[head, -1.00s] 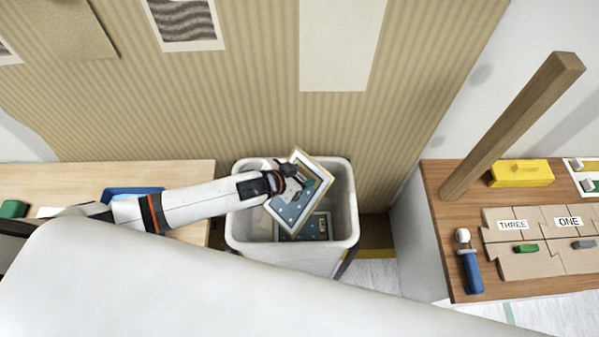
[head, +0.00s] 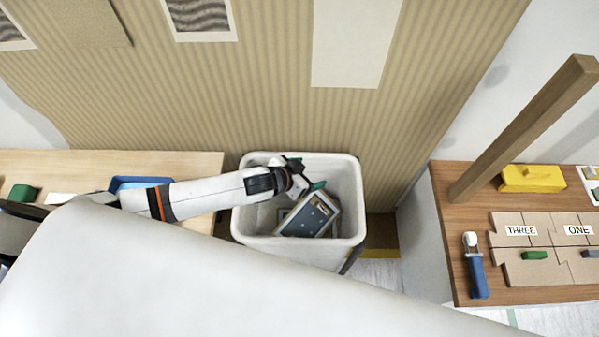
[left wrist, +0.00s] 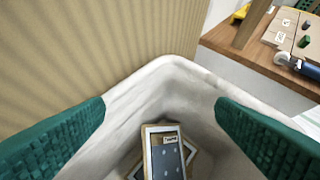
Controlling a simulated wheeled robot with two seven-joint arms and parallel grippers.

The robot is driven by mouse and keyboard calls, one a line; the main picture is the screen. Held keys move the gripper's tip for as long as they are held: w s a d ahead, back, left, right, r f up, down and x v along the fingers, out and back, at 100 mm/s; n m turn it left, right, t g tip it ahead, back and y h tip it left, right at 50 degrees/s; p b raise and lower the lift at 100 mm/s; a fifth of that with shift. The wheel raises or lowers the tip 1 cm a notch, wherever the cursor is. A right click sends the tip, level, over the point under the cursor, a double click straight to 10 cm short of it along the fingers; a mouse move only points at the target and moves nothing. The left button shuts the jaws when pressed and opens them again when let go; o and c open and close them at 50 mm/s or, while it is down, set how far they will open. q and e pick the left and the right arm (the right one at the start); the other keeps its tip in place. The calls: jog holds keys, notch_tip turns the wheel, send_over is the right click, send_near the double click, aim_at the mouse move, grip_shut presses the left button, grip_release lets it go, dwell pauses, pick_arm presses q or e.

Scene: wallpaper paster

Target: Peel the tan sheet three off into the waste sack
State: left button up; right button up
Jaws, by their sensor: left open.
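The tan striped wallpaper (head: 280,100) covers the wall behind; I cannot tell which part is sheet three. A plain tan square (head: 75,22) and a pale plain sheet (head: 353,45) show on it. A white open-topped bin (head: 350,170) stands below the wall, probably the waste sack. A blue-grey framed panel (head: 310,213) lies tilted inside, on another frame; it also shows in the left wrist view (left wrist: 166,158). My left gripper (head: 307,176) is open and empty over the bin, its green fingers apart above the panel. My right gripper is not in view.
A wooden table (head: 460,285) at right holds a yellow block (head: 533,179), a blue-handled tool (head: 475,270), a cardboard board labelled THREE and ONE (head: 520,218), and a leaning wooden post (head: 525,130). A light table (head: 195,160) with a blue tray (head: 140,183) stands left.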

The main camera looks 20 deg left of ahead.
pick_arm(q)
jog(key=v, duration=1.1)
jog(key=shift+s+r+p, duration=0.2)
jog(key=shift+r+p, duration=0.1)
jog(key=shift+p, duration=0.05)
jog(key=shift+a, duration=0.1)
